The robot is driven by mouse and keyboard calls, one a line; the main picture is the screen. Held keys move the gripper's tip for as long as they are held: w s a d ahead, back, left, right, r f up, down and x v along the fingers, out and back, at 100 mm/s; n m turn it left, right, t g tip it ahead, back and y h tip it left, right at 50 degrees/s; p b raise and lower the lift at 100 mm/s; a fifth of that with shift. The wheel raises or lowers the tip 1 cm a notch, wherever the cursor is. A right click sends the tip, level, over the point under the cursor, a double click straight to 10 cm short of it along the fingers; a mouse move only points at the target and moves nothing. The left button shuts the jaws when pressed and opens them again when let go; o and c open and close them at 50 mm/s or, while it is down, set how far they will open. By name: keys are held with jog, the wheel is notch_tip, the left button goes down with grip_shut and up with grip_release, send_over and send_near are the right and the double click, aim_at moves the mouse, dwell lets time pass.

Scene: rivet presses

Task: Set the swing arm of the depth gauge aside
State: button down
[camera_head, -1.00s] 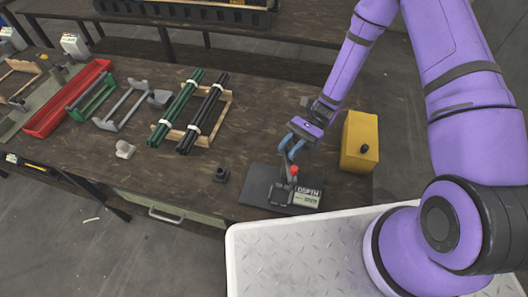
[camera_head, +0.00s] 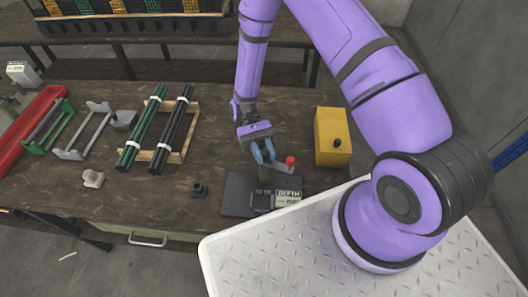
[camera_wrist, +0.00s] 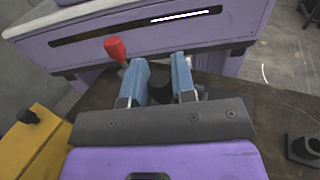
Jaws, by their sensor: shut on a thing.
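The depth gauge is a dark base plate (camera_head: 236,192) on the bench, with a label reading DEPTH (camera_head: 288,198) and an upright post. Its swing arm (camera_head: 279,166) sits at the top of the post and points right, ending in a red knob (camera_head: 290,160). The knob also shows at the left in the wrist view (camera_wrist: 115,48). My gripper (camera_head: 265,155) is above the plate, its blue fingers (camera_wrist: 158,72) closed on the swing arm near the post. A dark round part shows between the fingers; the exact contact is partly hidden.
A yellow box (camera_head: 331,135) with a black knob stands close on the right. A small dark block (camera_head: 199,189) lies left of the plate. Green and black rods (camera_head: 145,128) rest on a wooden rack further left.

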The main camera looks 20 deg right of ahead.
jog(key=shift+n+h, duration=0.9)
jog(key=shift+h, duration=0.9)
jog(key=c, duration=0.9)
grip_release()
jog(key=shift+c, duration=0.2)
jog(key=shift+w, duration=0.1)
jog(key=w+a, duration=0.1)
jog(key=w, duration=0.9)
jog(key=shift+w+a, duration=0.3)
jog(key=shift+a, duration=0.1)
